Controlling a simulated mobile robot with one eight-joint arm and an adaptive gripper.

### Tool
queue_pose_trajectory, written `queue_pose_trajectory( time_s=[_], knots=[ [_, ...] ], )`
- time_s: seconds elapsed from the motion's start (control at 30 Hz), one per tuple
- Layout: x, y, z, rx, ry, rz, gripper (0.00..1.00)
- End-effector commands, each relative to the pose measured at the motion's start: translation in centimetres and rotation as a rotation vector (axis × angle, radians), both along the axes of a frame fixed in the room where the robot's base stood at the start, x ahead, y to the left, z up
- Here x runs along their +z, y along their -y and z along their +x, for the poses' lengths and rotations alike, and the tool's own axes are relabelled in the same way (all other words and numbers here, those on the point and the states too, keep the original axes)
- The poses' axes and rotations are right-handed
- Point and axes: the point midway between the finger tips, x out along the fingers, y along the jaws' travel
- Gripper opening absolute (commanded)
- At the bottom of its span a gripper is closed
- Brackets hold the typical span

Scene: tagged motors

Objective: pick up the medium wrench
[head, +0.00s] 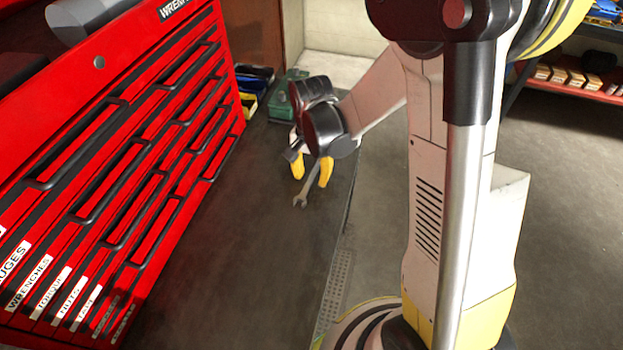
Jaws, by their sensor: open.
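A grey metal wrench (303,195) lies on the dark worktop (250,255), near its right edge. Its open-ended head points toward the camera, and its far part is hidden behind my gripper. My gripper (311,180) has two yellow fingertips pointing down, one on the left and one on the right of the wrench shaft. The fingers are open and apart. I cannot tell whether the fingertips touch the worktop. No other wrench shows for comparing size.
A red tool chest (125,170) with labelled drawers stands along the left of the worktop. A green case (290,97) and small bins, one yellow (248,104), sit at the far end. The front of the worktop is clear. Shelves (575,85) stand at the far right.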

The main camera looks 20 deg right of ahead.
Motion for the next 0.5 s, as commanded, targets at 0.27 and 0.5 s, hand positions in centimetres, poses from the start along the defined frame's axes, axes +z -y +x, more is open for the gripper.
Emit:
queue_pose_trajectory(
  time_s=[0.27,0.5],
  knots=[
    [0.08,0.01,-0.01,0.000,0.000,0.000,0.00],
    [0.07,0.01,-0.01,0.000,0.000,0.000,0.00]
  ],
)
